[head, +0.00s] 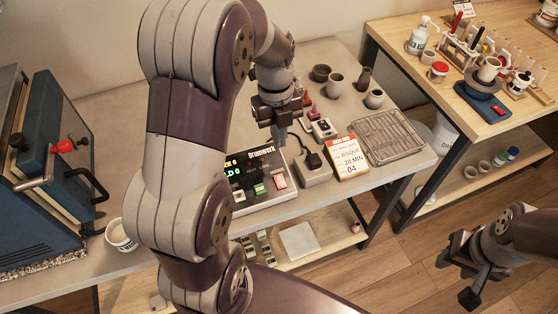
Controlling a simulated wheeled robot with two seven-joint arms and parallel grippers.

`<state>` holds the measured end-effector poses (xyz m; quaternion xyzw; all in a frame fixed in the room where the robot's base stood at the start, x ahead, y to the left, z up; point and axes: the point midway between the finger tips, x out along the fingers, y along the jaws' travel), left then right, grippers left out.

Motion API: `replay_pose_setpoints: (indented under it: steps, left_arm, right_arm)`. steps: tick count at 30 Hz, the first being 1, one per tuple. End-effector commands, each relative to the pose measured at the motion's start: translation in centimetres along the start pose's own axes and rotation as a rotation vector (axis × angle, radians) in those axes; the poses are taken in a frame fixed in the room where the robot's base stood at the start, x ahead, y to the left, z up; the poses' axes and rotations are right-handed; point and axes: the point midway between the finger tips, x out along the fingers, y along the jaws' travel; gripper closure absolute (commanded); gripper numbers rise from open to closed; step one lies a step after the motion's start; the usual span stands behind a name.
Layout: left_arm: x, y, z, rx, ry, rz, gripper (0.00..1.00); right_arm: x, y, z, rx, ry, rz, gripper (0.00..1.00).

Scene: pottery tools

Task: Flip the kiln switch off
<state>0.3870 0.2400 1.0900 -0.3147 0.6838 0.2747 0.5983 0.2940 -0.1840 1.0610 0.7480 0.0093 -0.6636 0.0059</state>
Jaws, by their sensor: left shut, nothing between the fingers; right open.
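A control panel (240,192) with lit displays lies on the grey bench at centre. It carries a green rocker (259,189) and a red-and-white switch (280,181). Beside it on the right is a grey box (312,177) with a black plug or lever on top. I cannot tell for certain which is the kiln switch. My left gripper (281,140) is shut and empty, pointing down over the panel's back edge; contact cannot be judged. My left arm hides the panel's left part. My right gripper (458,277) is open and empty at the lower right, over the floor.
A blue kiln (50,165) with a red knob stands at the left, a white tub (121,235) near it. A bisque card (346,158) and wire rack (388,137) lie right of the grey box. Cups (335,84) stand behind. A wooden table (440,88) holds glazing items.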

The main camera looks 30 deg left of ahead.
Motion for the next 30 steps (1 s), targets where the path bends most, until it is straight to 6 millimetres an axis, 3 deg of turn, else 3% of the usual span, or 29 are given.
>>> replay_pose_setpoints:
  steps: [8,13,16,23,30]
  left_arm:
    - [0.6,0.0,0.1,-0.001,-0.002,0.000,1.00]
    - [3.7,0.0,0.2,-0.002,-0.003,0.000,1.00]
    - [5.5,0.0,0.1,-0.003,-0.001,0.002,1.00]
    - [9.8,0.0,0.0,-0.002,0.001,0.003,1.00]
    - [12.8,0.0,1.6,-0.003,-0.002,0.001,1.00]
  right_arm:
    - [0.5,0.0,0.1,0.000,0.000,0.000,0.57]
    - [3.4,0.0,0.4,0.000,0.000,0.000,0.57]
    - [4.0,0.0,0.5,0.000,0.000,0.000,0.57]
    - [3.0,0.0,0.3,0.000,0.001,0.000,0.57]
    - [2.5,0.0,0.3,0.000,0.000,0.000,0.57]
